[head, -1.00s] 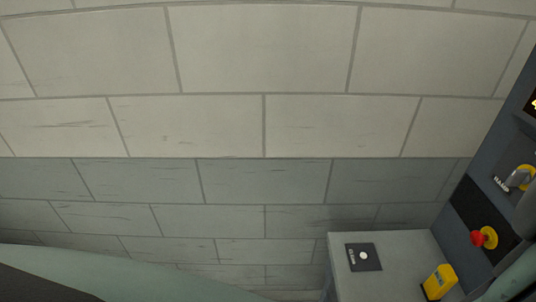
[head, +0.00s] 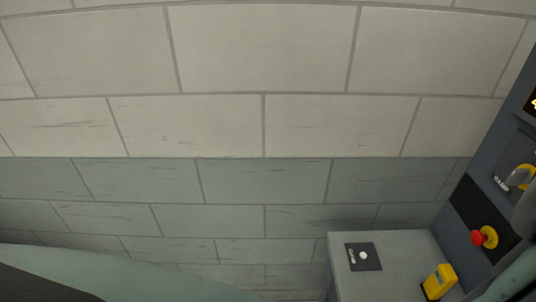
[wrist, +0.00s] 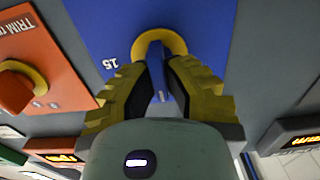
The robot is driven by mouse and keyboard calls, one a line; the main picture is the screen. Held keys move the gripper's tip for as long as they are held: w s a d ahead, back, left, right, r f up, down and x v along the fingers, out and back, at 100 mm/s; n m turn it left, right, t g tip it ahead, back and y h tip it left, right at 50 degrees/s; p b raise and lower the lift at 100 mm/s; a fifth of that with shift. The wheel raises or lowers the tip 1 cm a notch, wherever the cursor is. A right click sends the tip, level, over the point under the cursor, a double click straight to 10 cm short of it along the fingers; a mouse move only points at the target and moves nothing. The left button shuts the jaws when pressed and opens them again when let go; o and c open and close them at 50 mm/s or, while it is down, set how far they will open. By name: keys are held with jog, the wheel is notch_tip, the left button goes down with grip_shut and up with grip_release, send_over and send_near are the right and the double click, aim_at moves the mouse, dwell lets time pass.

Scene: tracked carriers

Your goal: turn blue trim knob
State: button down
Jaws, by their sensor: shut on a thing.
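In the wrist view a blue panel (wrist: 100,30) carries the blue trim knob (wrist: 157,78), with a yellow collar (wrist: 160,36) around its base. The number 15 is printed upside down beside it. My gripper (wrist: 160,72) has its yellow ridged fingers on both sides of the knob and is shut on it. The fingers and the gripper body hide much of the knob, and I cannot read its pointer angle. The blue knob does not show in the head view.
An orange trim panel (wrist: 62,68) with an orange knob (wrist: 14,92) lies left of the blue panel. Lit orange displays sit lower left and right. In the head view, a grey box (head: 390,242), a yellow block (head: 440,281) and a red button (head: 477,238) are at lower right.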

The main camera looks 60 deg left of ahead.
dwell(0.3)
jog(key=m, duration=0.4)
jog(key=shift+s+d+f+b, duration=0.1)
jog(key=shift+f+b, duration=0.1)
jog(key=shift+b, duration=0.15)
jog(key=m+b, duration=0.1)
jog(key=m, duration=0.3)
jog(key=shift+d+f+b, duration=0.1)
jog(key=shift+b, duration=0.25)
jog(key=m+b, duration=0.2)
jog(key=m, duration=0.3)
jog(key=m+b, duration=0.2)
jog(key=m, duration=0.1)
jog(key=shift+f, duration=0.15)
jog(key=shift+m+b, duration=0.55)
jog(key=shift+m, duration=0.25)
jog(key=c, duration=1)
grip_release()
jog(key=shift+r, duration=0.2)
